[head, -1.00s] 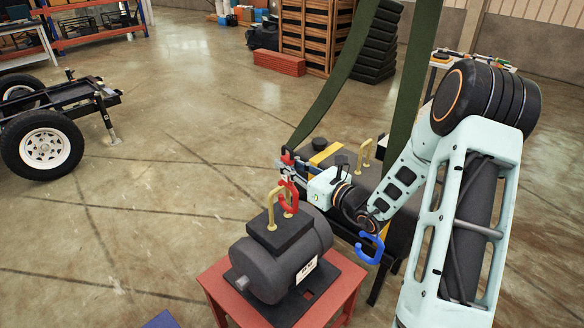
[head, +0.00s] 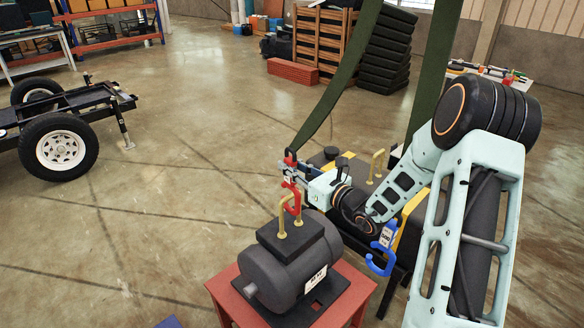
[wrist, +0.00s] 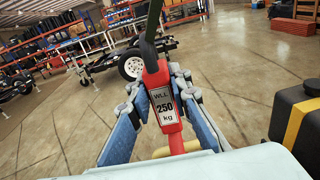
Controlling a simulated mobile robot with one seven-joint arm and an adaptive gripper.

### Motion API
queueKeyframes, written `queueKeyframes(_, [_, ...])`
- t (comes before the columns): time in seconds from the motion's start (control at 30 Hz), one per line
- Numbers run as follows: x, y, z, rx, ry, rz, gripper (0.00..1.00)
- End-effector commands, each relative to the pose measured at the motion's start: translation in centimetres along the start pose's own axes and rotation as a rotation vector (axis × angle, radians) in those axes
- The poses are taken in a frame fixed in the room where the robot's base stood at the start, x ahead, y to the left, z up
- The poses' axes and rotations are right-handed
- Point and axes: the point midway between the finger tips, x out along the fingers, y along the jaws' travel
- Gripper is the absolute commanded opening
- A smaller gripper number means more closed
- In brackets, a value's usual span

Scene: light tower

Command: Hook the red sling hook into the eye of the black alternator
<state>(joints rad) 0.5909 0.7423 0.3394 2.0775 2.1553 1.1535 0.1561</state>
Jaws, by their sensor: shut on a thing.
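The black alternator (head: 277,272) sits on a red stand, with a gold eye (head: 282,224) standing up from the block on its top. My gripper (head: 291,172) is above the eye, shut on the red sling hook (head: 293,203). The hook hangs upright with its curved lower part at the height of the eye's top. In the wrist view the fingers clasp the hook's labelled red body (wrist: 164,96), marked WLL 250 kg. The gold bar of the eye (wrist: 160,153) shows at the hook's lower end. I cannot tell whether the hook's tip is through the eye.
A blue hook (head: 381,250) with a white tag hangs to the right, below my arm. Behind it stands a dark, yellow-striped unit with another gold eye (head: 377,165). Dark green slings (head: 345,85) rise past my arm. The floor on the left is open up to a wheeled trailer (head: 62,150).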

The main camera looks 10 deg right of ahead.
Motion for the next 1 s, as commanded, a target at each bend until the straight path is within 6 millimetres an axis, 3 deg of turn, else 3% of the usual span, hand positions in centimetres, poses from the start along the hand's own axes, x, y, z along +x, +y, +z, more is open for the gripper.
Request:
queueKeyframes(0.37, [0.1,0.0,0.2,-0.003,-0.007,0.001,0.0])
queueKeyframes(1.0, [0.1,0.0,-1.3,-0.003,-0.007,0.001,0.0])
